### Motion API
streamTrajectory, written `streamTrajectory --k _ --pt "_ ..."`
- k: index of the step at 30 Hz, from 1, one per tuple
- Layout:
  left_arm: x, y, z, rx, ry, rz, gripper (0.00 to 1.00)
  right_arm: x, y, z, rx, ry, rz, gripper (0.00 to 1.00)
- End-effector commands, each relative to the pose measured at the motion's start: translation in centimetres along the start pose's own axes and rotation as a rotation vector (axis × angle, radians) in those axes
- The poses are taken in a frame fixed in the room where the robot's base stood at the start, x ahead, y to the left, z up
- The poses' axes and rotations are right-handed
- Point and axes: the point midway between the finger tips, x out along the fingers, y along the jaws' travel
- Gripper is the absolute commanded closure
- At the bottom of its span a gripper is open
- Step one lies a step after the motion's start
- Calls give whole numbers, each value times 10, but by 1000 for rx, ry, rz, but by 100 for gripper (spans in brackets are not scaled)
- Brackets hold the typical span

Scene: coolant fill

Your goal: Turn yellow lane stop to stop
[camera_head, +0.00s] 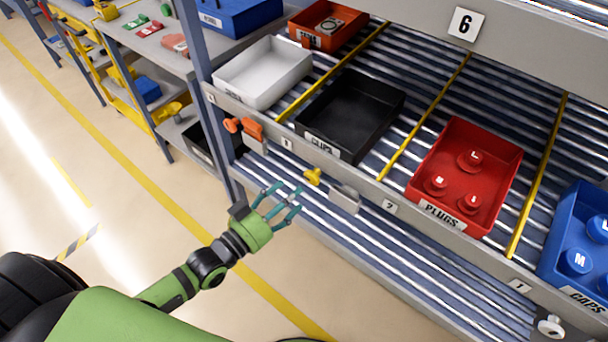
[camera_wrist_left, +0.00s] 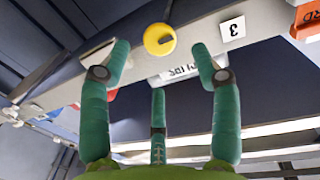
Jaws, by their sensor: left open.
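In the left wrist view the yellow knob (camera_wrist_left: 159,39) is round with a slot-like mark. A pale metal plate (camera_head: 344,198) sits to its right on the rail. My left gripper (camera_head: 284,199) is open and empty, its teal fingers spread, in front of and below the knob. In the wrist view the left gripper (camera_wrist_left: 161,60) has the knob framed between its fingertips, with a gap and no visible touch. My right gripper is not in view.
An orange lane stop (camera_head: 247,127) is on the rail to the left. Black (camera_head: 350,112), red (camera_head: 465,175) and white (camera_head: 262,72) bins stand on the rollers; a blue bin (camera_head: 580,245) is at right. The floor (camera_head: 110,215) left of the shelf is clear.

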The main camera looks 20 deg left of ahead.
Motion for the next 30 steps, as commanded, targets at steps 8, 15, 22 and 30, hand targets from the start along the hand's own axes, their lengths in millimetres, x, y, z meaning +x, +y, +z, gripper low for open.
streamTrajectory --k 8,15,22,30 --pt "43 -1 -2 1 2 -1 37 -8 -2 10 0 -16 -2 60" --pt "63 0 1 1 -2 -2 37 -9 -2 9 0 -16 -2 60" --pt "64 0 1 1 -3 -1 37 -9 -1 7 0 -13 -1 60" --pt "64 0 2 1 -4 -2 100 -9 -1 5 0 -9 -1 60"
